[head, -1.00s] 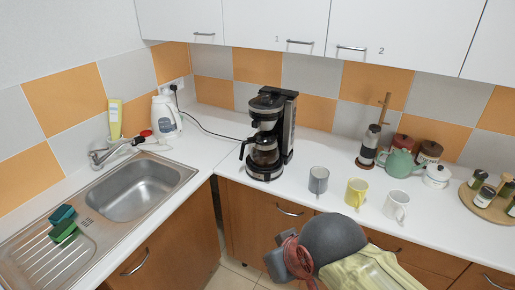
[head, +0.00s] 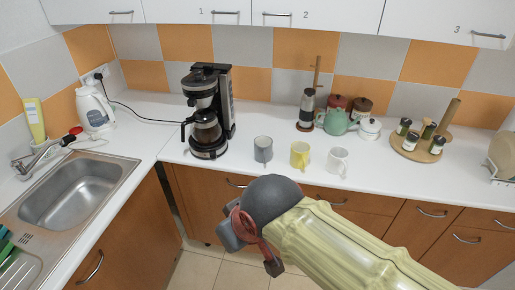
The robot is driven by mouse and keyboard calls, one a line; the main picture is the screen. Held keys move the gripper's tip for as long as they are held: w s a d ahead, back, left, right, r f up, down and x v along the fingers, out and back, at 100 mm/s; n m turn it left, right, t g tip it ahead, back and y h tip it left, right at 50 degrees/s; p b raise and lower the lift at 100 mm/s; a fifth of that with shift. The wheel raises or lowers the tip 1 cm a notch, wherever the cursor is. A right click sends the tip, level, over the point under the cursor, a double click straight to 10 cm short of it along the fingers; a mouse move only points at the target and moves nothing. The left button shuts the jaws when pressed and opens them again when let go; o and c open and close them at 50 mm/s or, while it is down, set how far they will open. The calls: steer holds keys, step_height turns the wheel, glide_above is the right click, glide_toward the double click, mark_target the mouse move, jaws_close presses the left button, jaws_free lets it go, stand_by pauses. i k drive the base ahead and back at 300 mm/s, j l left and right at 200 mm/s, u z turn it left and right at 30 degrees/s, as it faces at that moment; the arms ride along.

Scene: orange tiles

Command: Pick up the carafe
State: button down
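The glass carafe (head: 206,127) with a dark handle sits in the black and silver coffee maker (head: 226,95) on the white counter. It stands on the machine's round base, its handle pointing left. My gripper (head: 258,258) is in front of the counter, low in the picture, below and to the right of the carafe and apart from it. The gripper is seen partly from behind, with red and dark grey parts; its fingers do not show clearly enough to tell their opening.
A grey mug (head: 263,149), a yellow mug (head: 300,155) and a white mug (head: 338,161) stand right of the coffee maker. A green teapot (head: 337,122) and a round wooden tray (head: 408,152) with jars are further right. The sink (head: 75,190) and white kettle (head: 95,108) are left.

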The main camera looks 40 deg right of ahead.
mark_target(208, 133)
steer(key=i+j+z, duration=0.1)
steer(key=z, duration=0.25)
steer(key=i+j+z, duration=0.1)
steer(key=z, duration=0.25)
steer(key=i+j+z, duration=0.1)
steer(key=j+z, duration=0.25)
steer(key=i+j+z, duration=0.1)
steer(key=j, duration=0.25)
steer(key=i+j, duration=0.15)
steer(key=j, duration=0.25)
steer(key=i+j+z, duration=0.15)
steer(key=j, duration=0.6)
steer(key=i+l+z, duration=0.05)
